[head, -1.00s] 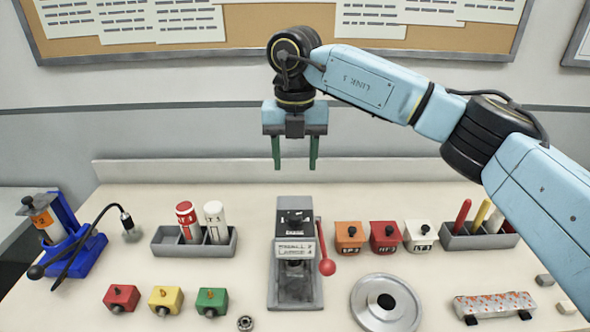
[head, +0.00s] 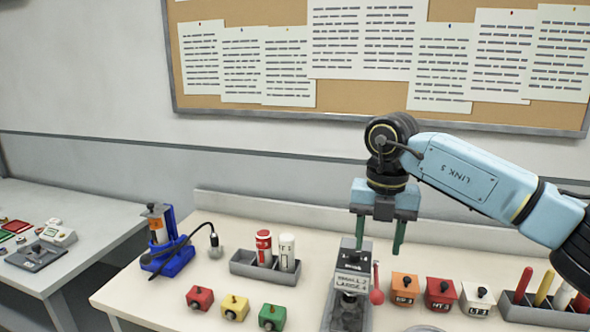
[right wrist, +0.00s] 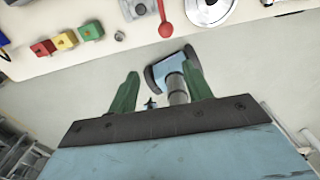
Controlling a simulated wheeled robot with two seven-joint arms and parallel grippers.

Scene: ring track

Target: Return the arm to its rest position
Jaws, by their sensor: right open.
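My right arm comes in from the right in the head view, its light blue links bent above the table. My right gripper (head: 379,236) points down with its two green fingers apart, open and empty. In the head view it is above and behind the grey press-like device (head: 348,288), overlapping its top in the picture. The right wrist view shows the same open fingers (right wrist: 157,92) with nothing held between them. A light blue and grey part, which seems to be mine, shows beyond the fingers there. My left gripper is in neither view.
On the table (head: 215,293) stand a blue device (head: 176,258), a grey rack (head: 262,268) with red and white cylinders, several knobbed blocks (head: 235,306), and a pen rack (head: 540,311). A second table (head: 66,272) is at the left. The air around the gripper is clear.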

